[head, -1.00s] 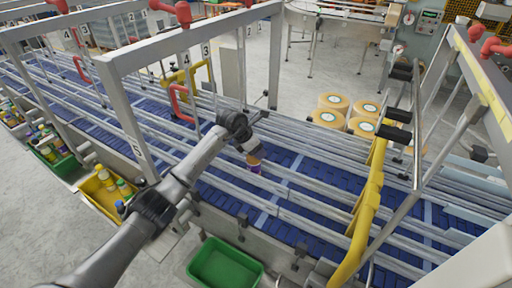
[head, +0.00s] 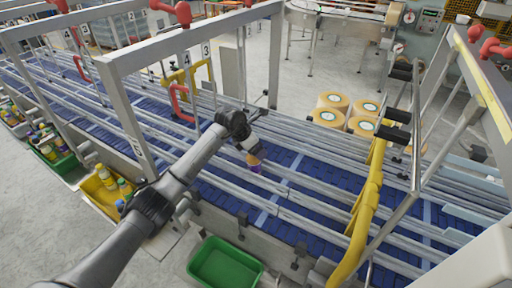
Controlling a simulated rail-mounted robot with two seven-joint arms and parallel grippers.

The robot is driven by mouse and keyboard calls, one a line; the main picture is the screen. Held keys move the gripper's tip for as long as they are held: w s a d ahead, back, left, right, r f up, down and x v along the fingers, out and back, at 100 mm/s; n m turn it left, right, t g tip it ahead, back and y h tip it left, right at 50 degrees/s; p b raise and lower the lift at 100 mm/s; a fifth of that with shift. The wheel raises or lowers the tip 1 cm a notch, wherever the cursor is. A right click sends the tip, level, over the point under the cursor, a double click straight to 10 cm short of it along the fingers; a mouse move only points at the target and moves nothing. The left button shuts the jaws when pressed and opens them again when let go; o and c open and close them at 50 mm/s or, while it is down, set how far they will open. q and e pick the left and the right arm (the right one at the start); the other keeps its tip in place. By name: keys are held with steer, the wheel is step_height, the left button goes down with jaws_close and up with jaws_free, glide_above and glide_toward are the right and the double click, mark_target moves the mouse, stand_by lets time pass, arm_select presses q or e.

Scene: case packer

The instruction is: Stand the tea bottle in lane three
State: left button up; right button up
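My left gripper (head: 251,152) hangs over the blue conveyor (head: 316,207), near its middle. A small bottle (head: 256,166) with an orange-brown upper part and a purple lower part is at its fingertips. The gripper appears shut on it; the fingers are small and partly hidden. The bottle looks nearly upright, between metal lane rails. I cannot tell whether its base touches the belt. Number plates 4 and 3 (head: 206,50) hang on the grey frame (head: 190,42) behind the arm. My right gripper is not in view.
Metal rails (head: 330,184) divide the conveyor lengthwise. A yellow bent post (head: 366,215) stands to the right. An empty green crate (head: 226,264) is at the front; a yellow crate (head: 97,198) with bottles is at the left. Round yellow goods (head: 333,101) stand behind the conveyor.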

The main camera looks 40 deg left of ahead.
arm_select(q)
steer(key=shift+p+v, duration=1.15)
steer(key=shift+v, duration=1.2)
